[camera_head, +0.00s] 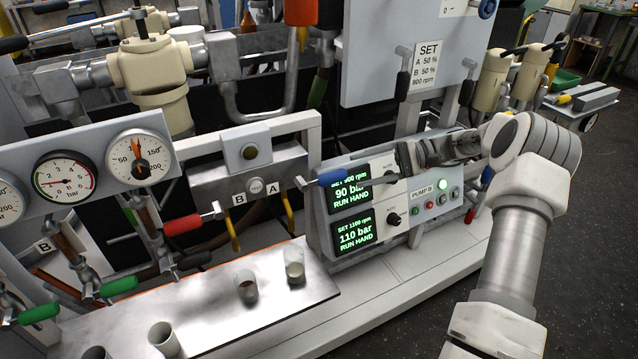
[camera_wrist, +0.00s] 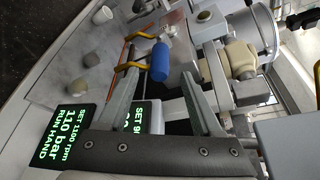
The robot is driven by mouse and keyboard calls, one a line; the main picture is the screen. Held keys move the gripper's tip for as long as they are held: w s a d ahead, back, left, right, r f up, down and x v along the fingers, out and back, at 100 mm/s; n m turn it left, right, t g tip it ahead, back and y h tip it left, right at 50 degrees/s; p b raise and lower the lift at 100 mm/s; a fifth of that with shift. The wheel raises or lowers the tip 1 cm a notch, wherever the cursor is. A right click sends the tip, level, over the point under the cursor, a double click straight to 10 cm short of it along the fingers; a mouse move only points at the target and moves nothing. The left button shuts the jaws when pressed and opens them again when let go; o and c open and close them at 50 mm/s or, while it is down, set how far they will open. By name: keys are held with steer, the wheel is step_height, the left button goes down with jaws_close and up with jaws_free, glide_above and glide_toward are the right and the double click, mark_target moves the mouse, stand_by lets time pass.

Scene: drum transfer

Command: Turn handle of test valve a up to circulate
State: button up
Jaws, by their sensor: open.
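My gripper (camera_head: 402,158) is open and empty, to the right of the grip in the head view. Its two grey fingers also show in the wrist view (camera_wrist: 160,75). I see no contact with the lever. The circulate marking is not legible.
A red-gripped lever (camera_head: 184,224) sits to the left, beside plate B. The pump B panel (camera_head: 405,205) stands close below my gripper. Several beakers stand on the metal shelf (camera_head: 205,310). A grey SET cabinet (camera_head: 385,60) hangs above.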

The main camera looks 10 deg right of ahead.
mark_target(319, 181)
steer(key=b+x, duration=0.1)
steer(key=x, duration=1)
jaws_close()
stand_by(1.1)
